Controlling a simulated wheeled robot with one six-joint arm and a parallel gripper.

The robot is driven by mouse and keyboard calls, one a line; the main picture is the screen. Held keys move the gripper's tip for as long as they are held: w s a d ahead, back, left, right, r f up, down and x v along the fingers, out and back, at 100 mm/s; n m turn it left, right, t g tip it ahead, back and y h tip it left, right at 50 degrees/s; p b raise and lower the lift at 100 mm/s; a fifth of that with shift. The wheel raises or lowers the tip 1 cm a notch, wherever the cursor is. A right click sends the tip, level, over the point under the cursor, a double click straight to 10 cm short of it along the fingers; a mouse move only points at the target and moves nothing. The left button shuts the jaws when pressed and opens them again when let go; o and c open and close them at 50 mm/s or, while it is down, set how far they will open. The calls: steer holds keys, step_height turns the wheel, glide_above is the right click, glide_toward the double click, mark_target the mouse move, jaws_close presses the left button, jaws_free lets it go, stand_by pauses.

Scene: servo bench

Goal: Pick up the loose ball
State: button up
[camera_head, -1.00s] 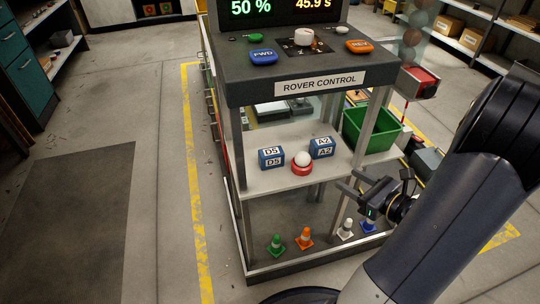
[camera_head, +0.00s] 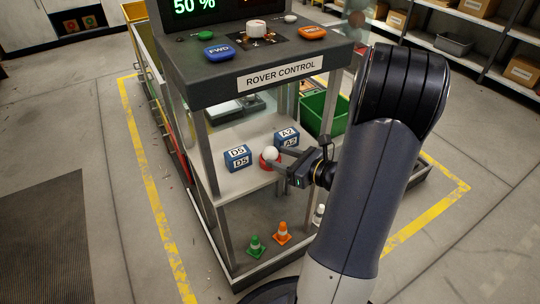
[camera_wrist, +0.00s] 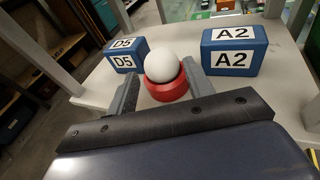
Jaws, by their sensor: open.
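A white ball (camera_head: 271,153) rests in a red ring holder (camera_head: 266,164) on the white shelf of the rover control stand. In the wrist view the ball (camera_wrist: 162,69) sits on top of the red holder (camera_wrist: 166,90), ahead of my jaws. My gripper (camera_wrist: 158,88) is open. One finger is at the left of the ball and holder, the other at the right, with the tips near the holder. I cannot tell whether either finger touches them. In the head view my gripper (camera_head: 281,160) reaches in from the right at shelf height.
A blue D5 block (camera_head: 237,158) stands left of the ball and a blue A2 block (camera_head: 287,138) stands behind right. Stand posts flank the shelf (camera_head: 240,183). The control panel (camera_head: 270,72) overhangs it. Cones, green (camera_head: 256,247) and orange (camera_head: 282,232), stand below. A green bin (camera_head: 318,112) is behind.

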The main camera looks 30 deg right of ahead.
mark_target(277, 155)
steer(key=b+x, duration=0.1)
steer(key=x, duration=0.3)
steer(key=shift+w+r, duration=0.1)
steer(key=shift+c, duration=0.4)
